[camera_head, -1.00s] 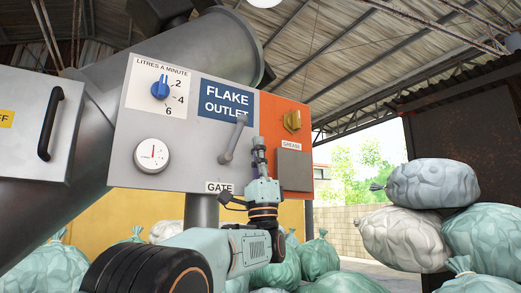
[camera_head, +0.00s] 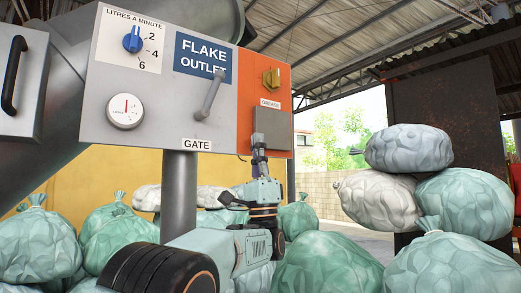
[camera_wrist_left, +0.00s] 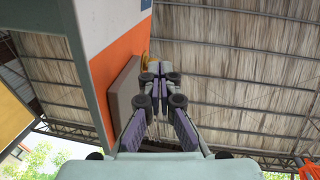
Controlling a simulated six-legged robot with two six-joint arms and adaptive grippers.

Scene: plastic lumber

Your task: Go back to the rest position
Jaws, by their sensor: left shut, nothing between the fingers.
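My left gripper (camera_head: 258,150) is in the head view, pointing up below the right part of the control panel, near the grey box under the GREASE label. It is shut with nothing in it. In the left wrist view the gripper (camera_wrist_left: 158,85) shows its fingers together, pointing up towards the roof, beside the orange panel edge (camera_wrist_left: 128,55). The control panel (camera_head: 160,110) carries a blue litres knob (camera_head: 132,39), a white gauge (camera_head: 125,111), a grey gate lever (camera_head: 210,97) leaning up to the right, and a yellow grease knob (camera_head: 271,78). My right gripper is not in view.
A grey post (camera_head: 179,195) holds up the panel. Several green bags (camera_head: 110,225) lie below and behind my arm. More bags (camera_head: 410,148) are stacked at the right. A grey door with a black handle (camera_head: 14,75) stands at the left.

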